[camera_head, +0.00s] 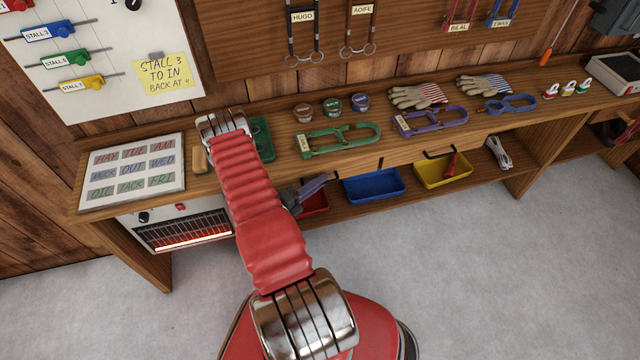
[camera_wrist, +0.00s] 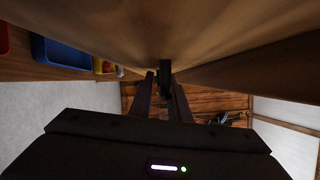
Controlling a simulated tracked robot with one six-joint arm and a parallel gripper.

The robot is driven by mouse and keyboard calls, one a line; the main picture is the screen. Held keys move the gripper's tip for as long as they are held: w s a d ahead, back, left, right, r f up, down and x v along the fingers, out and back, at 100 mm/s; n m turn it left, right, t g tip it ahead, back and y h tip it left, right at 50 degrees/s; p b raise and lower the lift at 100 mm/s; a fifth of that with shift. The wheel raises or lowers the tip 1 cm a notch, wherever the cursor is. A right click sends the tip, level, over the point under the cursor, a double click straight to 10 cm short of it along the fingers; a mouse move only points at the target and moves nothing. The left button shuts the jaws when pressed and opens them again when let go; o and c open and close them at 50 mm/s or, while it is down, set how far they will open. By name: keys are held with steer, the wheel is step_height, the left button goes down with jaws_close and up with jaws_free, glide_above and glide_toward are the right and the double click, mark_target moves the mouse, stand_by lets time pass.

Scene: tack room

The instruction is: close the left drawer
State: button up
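The left drawer's front (camera_head: 340,172) is under the bench top in the head view, partly behind my arm. Its black handle (camera_head: 363,173) shows to the right of my gripper (camera_head: 324,178). How far the drawer stands out is hard to tell. In the wrist view, a brown wooden surface (camera_wrist: 110,28) fills the top. A dark upright bar, seemingly a handle (camera_wrist: 165,72), is at the tips of my gripper (camera_wrist: 163,78). The two fingers are apart, with a narrow gap beside the bar. Contact with it is unclear.
Red (camera_head: 314,204), blue (camera_head: 374,186) and yellow (camera_head: 443,170) bins sit on the lower shelf. A glowing heater (camera_head: 185,232) stands at left. Halters, gloves and tins lie on the bench top (camera_head: 290,115). The grey floor (camera_head: 480,270) in front is clear.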

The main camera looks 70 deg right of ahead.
steer(key=o, duration=0.4)
steer(key=shift+c, duration=0.2)
steer(key=shift+r, duration=0.1)
steer(key=shift+a, duration=0.1)
steer(key=v, duration=1.3)
steer(key=shift+w+a, duration=0.2)
steer(key=shift+a, duration=0.1)
